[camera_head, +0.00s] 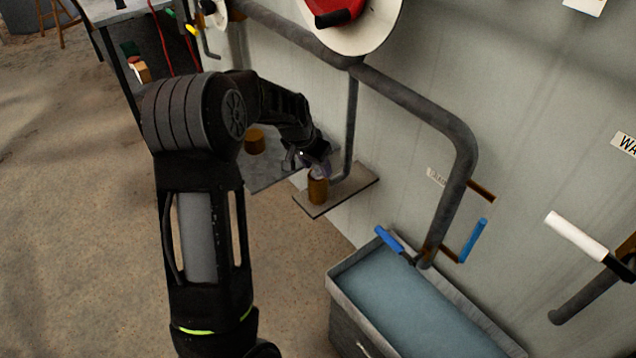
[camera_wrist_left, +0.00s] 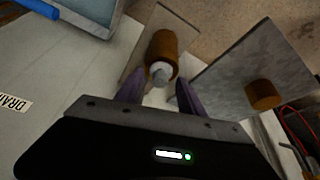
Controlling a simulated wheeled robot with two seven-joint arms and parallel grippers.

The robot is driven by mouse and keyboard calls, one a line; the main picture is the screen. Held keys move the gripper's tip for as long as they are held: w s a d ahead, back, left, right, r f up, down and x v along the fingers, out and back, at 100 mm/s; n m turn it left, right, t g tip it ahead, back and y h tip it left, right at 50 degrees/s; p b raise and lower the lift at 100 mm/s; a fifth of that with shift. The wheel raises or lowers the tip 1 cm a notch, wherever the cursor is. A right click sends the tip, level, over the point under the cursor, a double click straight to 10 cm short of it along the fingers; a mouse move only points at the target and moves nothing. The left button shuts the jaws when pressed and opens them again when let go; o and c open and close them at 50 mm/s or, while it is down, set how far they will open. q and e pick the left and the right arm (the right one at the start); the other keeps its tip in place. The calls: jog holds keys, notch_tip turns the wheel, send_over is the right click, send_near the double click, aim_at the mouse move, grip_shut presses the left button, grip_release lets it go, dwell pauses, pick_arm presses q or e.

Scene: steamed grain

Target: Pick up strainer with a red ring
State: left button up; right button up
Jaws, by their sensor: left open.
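A brown cylinder (camera_head: 317,190) stands on a small grey wall shelf. In the left wrist view this cylinder (camera_wrist_left: 164,46) has a pale grey knob-like end facing me. I see no clear red ring on it, and cannot tell whether it is the strainer. My left gripper (camera_head: 314,166) is at the cylinder's top. In the left wrist view its two purple fingers (camera_wrist_left: 158,95) are open, with the pale end just beyond and between their tips. I cannot tell whether they touch it. My right gripper is not in view.
The shelf (camera_head: 350,192) adjoins a vertical pipe (camera_head: 351,120). A second brown cylinder (camera_head: 255,140) stands on a grey surface to the left. A blue-filled trough (camera_head: 345,276) is at lower right. A white disc (camera_head: 388,28) with a red centre hangs above.

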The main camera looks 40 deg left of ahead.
pick_arm(q)
jog(key=shift+c, duration=0.6)
grip_shut()
dwell(0.7)
